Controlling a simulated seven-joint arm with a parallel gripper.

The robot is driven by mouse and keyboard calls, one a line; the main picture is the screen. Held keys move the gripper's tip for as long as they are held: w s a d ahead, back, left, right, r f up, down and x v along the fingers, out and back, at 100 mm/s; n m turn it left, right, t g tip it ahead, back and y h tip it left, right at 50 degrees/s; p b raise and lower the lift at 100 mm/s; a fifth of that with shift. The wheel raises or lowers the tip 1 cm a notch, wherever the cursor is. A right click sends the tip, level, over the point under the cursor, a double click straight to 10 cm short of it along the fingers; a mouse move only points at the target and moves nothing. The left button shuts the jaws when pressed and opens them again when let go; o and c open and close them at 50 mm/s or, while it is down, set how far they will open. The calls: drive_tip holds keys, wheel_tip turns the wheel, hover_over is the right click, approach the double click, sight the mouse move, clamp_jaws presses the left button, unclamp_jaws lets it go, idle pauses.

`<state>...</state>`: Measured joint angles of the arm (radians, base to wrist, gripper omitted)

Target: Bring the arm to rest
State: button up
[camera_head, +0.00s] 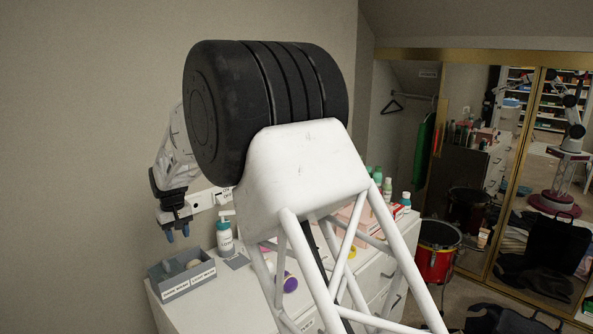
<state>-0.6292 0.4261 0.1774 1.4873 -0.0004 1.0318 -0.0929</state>
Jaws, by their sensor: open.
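My arm crosses the middle of the view, with a large black joint and a white lattice link nearest the camera. My gripper (178,234) hangs at the far left end of the arm, pointing down. Its two blue-tipped fingers are apart, and nothing shows between them. It is above the back left part of a white dresser (212,308), near the wall. The lattice link hides much of the dresser top.
Small bottles (387,188) stand further right. A red drum (437,258) is on the floor before gold-framed mirror doors (539,150). Dark items lie on the floor.

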drive_tip(key=s+d+r+m, duration=0.1)
drive_tip(key=s+d+r, duration=0.4)
drive_tip(key=d, duration=0.7)
drive_tip(key=s+d+r+m+t, duration=0.15)
drive_tip(key=s+d+r, duration=0.35)
drive_tip(key=d, duration=0.6)
drive_tip(key=s+d+r+m, duration=0.2)
drive_tip(key=s+d+r, duration=0.3)
drive_tip(key=d, duration=0.7)
drive_tip(key=s+d+m, duration=0.2)
drive_tip(key=s+d, duration=1.1)
drive_tip(key=s, duration=0.1)
drive_tip(key=s+d+f+m, duration=0.1)
drive_tip(key=s+d, duration=0.3)
drive_tip(key=s, duration=0.4)
drive_tip(key=s+d+f+m, duration=0.1)
drive_tip(key=s+d+f, duration=0.2)
drive_tip(key=s, duration=0.6)
drive_tip(key=shift+s+d+f+t, duration=0.3)
drive_tip(key=shift+d+f+t, duration=0.1)
drive_tip(key=shift+t, duration=0.05)
